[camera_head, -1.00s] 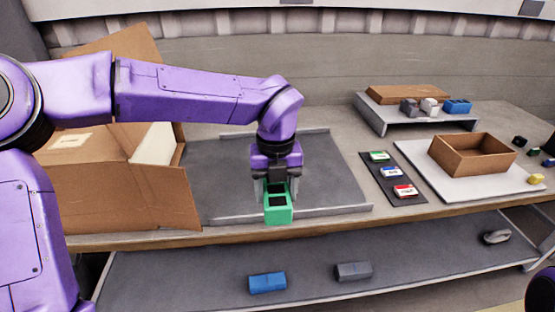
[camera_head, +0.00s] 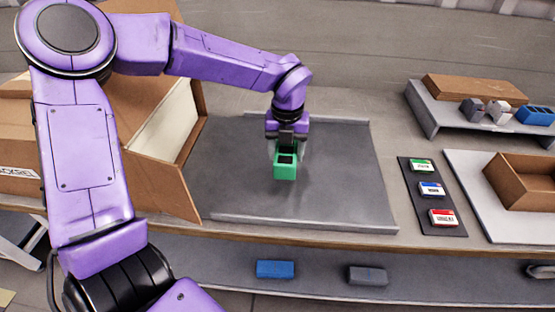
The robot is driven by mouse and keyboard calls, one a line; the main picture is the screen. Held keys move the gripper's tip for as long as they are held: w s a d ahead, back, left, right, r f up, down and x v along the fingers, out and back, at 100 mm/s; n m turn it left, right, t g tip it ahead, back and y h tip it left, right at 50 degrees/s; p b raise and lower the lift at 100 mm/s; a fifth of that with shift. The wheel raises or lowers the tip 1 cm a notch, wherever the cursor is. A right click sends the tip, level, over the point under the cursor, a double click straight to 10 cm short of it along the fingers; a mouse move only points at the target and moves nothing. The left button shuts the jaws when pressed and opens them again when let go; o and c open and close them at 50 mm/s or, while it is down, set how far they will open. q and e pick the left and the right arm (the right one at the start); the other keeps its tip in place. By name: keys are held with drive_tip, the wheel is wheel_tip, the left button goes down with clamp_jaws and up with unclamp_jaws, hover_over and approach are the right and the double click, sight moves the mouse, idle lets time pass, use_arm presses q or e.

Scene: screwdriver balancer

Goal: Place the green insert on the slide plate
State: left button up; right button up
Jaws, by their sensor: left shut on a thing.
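The green insert (camera_head: 285,171) is a small green block with a dark recess on top. My left gripper (camera_head: 287,147) is shut on it, pointing down. The grey slide plate (camera_head: 345,178) lies flat on the bench, with a raised lip along its front and back edges. The insert is over the middle of the plate. A soft dark shadow shows below it, and I cannot tell whether it touches the plate. My right gripper is not in view.
An open cardboard box (camera_head: 180,140) stands left of the plate. To the right are a dark strip (camera_head: 429,200) with green, blue and red labelled cards, a brown tray (camera_head: 518,182) and a raised shelf (camera_head: 440,122). A blue block (camera_head: 275,269) and a grey block (camera_head: 367,275) lie on the lower shelf.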

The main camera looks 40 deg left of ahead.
use_arm(q)
drive_tip(key=a+f, duration=0.2)
drive_tip(key=f, duration=0.1)
drive_tip(key=a+f, duration=0.1)
drive_tip(key=f, duration=0.1)
drive_tip(key=shift+w+a+f, duration=0.15)
drive_tip(key=shift+w+a, duration=0.2)
drive_tip(key=shift+w, duration=0.05)
wheel_tip(320, 180, down, 3)
drive_tip(key=shift+r, duration=0.2)
drive_tip(key=shift+w+f, duration=0.1)
drive_tip(key=shift+w, duration=0.05)
drive_tip(key=shift+d, duration=0.1)
drive_tip(key=o, duration=1)
drive_tip(key=shift+f, duration=0.1)
drive_tip(key=shift+o, duration=0.2)
wheel_tip(320, 180, up, 12)
drive_tip(key=shift+r, duration=0.25)
drive_tip(key=shift+p, duration=0.3)
